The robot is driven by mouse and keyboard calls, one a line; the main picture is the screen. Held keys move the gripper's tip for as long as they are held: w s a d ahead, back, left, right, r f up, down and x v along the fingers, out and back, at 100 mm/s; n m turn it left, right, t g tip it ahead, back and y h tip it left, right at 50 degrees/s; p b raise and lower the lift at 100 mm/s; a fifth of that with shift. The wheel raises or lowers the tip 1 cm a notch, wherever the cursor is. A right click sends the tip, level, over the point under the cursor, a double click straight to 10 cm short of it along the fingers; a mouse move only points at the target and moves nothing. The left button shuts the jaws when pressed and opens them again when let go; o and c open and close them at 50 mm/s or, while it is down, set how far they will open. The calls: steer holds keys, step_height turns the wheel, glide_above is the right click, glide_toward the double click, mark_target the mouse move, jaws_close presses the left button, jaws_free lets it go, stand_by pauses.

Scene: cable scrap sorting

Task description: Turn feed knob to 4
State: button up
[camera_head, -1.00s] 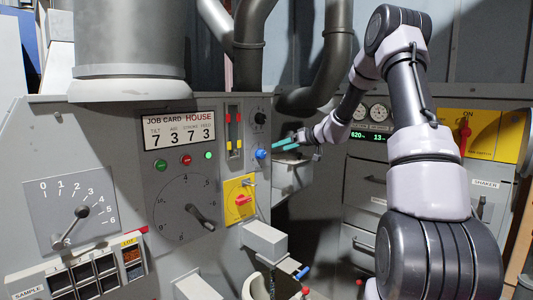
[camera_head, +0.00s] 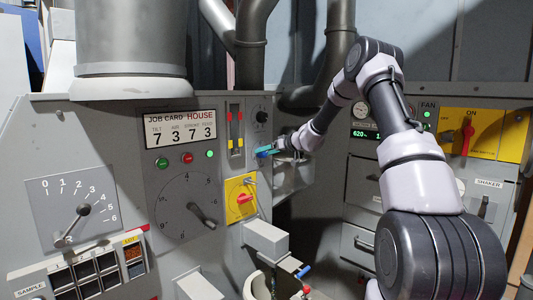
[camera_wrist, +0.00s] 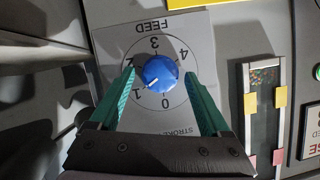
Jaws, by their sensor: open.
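The blue feed knob (camera_wrist: 160,73) sits on a pale plate marked FEED (camera_wrist: 190,32), with numbers 0 to 4 around a circle. The plate appears upside down in the wrist view. The knob's white mark points toward 1. My gripper (camera_wrist: 159,76) is open, with one teal finger on each side of the knob.
A black knob (camera_head: 261,117) sits above the feed knob. A gauge with red and yellow marks (camera_head: 235,130) stands to its left, and a yellow plate with a red switch (camera_head: 241,199) is below left. The job card (camera_head: 180,128) reads 7 3 7 3.

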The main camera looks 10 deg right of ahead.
jaws_close()
